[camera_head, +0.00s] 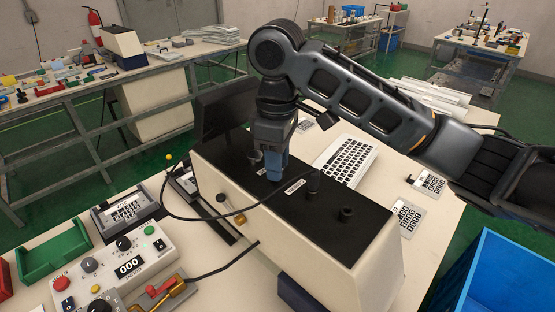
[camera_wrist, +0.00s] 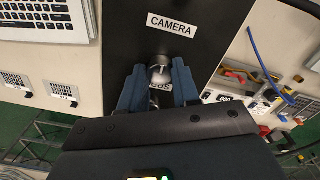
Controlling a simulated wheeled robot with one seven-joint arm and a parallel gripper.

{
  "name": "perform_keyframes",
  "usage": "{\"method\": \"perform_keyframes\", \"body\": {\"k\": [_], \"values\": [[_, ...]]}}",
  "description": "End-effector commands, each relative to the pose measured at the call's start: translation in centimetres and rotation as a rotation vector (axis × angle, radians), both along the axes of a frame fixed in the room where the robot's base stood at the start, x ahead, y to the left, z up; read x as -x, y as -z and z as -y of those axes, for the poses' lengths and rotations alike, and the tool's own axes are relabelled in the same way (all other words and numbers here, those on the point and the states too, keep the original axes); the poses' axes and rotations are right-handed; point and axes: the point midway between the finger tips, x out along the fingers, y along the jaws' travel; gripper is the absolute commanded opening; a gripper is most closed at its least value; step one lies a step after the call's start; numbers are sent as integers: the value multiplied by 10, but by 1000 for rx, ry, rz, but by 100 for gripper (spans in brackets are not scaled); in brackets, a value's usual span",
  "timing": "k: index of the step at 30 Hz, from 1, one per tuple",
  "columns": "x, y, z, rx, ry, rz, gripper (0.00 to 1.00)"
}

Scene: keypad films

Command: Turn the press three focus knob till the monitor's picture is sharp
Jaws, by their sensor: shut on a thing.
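A cream machine with a black top (camera_head: 330,222) stands on the bench, with several dark knobs on top. My gripper (camera_head: 274,176) points down at the black top, beside a small white label. In the wrist view my gripper (camera_wrist: 160,85) has its two blue fingers shut on a round grey knob (camera_wrist: 160,74). Lettering beside the knob is partly hidden by the fingers, so I cannot read it fully. A white CAMERA label (camera_wrist: 171,25) lies beyond the knob. A dark monitor (camera_head: 222,108) stands behind the machine; its picture cannot be seen.
A keyboard (camera_head: 345,161) lies behind the machine. A control box (camera_head: 128,262) with a 000 display and a green tray (camera_head: 54,249) are at the left. A black cable crosses the machine's front. A blue bin (camera_head: 495,275) stands at the lower right.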

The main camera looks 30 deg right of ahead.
Motion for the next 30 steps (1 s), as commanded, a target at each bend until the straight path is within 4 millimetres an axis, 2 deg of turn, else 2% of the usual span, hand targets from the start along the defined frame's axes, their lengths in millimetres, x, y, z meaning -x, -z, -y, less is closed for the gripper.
{"method": "perform_keyframes", "body": {"k": [12, 26, 27, 30], "values": [[0, 0, 0, 1, 152, 1, 1], [0, 0, 0, 0, 162, 1, 1], [0, 0, 0, 0, 162, 1, 35], [0, 0, 0, 0, 162, 1, 44]]}}
